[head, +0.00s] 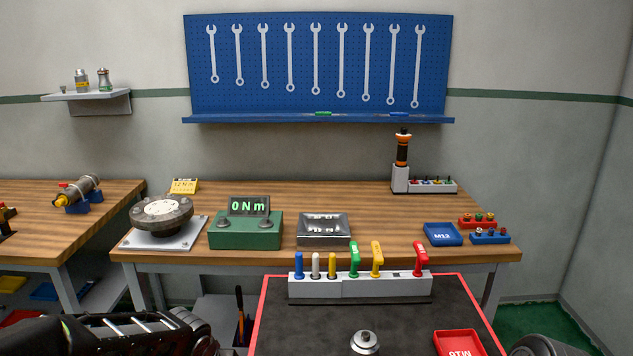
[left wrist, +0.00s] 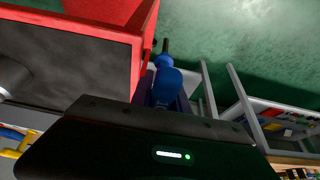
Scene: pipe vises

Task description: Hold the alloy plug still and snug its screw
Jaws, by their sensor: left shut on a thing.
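A silvery round metal piece (head: 365,342), which looks like the alloy plug, stands on the dark top of the red-edged cart at the bottom of the head view. Its screw is too small to tell. My left gripper (left wrist: 165,88) is shut on a blue-handled tool (left wrist: 167,80) with a dark tip, beside the cart's red edge in the left wrist view. In the head view my left arm comes in at the lower left and its fingertips are out of frame. My right gripper is not in view; only a dark part of mine shows at the lower right.
A light grey rack (head: 360,288) of coloured handles stands along the cart's back edge. A red labelled tray (head: 459,343) lies at the cart's right. Behind, the wooden bench (head: 375,215) holds a green torque display (head: 246,232), a round flanged fixture (head: 160,213) and a blue tray (head: 443,234).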

